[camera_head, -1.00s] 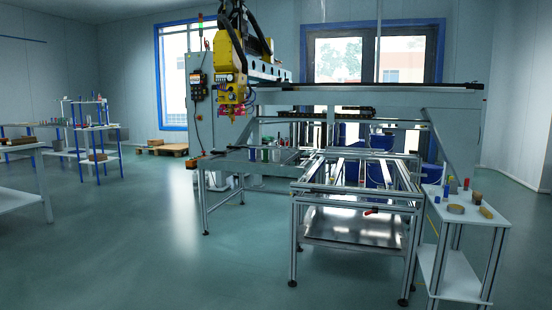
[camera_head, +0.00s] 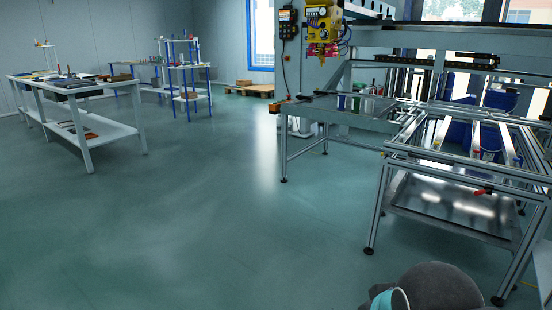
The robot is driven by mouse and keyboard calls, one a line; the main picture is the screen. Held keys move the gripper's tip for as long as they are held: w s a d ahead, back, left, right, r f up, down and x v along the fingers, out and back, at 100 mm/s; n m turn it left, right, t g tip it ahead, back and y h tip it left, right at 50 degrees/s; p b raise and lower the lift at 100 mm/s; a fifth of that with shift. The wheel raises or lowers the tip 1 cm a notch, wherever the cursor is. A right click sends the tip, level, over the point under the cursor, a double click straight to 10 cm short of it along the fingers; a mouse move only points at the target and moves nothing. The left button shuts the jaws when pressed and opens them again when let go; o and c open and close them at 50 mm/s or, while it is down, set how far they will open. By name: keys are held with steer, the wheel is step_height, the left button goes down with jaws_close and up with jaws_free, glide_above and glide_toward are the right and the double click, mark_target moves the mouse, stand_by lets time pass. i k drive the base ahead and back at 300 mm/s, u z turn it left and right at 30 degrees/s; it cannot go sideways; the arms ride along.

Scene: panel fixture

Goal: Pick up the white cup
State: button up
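I cannot make out a white cup in this view. Small items on the distant tables are too small to tell apart. My gripper is not in view. Only a dark grey rounded part with a pale teal cap, likely my own arm, shows at the bottom right edge.
A white two-level table (camera_head: 62,92) with flat dark items stands at the left. A blue-posted shelf (camera_head: 188,68) and a wooden pallet (camera_head: 256,90) are behind. A metal frame fixture (camera_head: 440,175) with a yellow machine head (camera_head: 322,22) fills the right. The middle floor is open.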

mark_target(369, 104)
steer(key=u, duration=0.4)
steer(key=i, duration=2.15)
steer(key=z, duration=0.45)
steer(key=i, duration=1.15)
steer(key=z, duration=0.85)
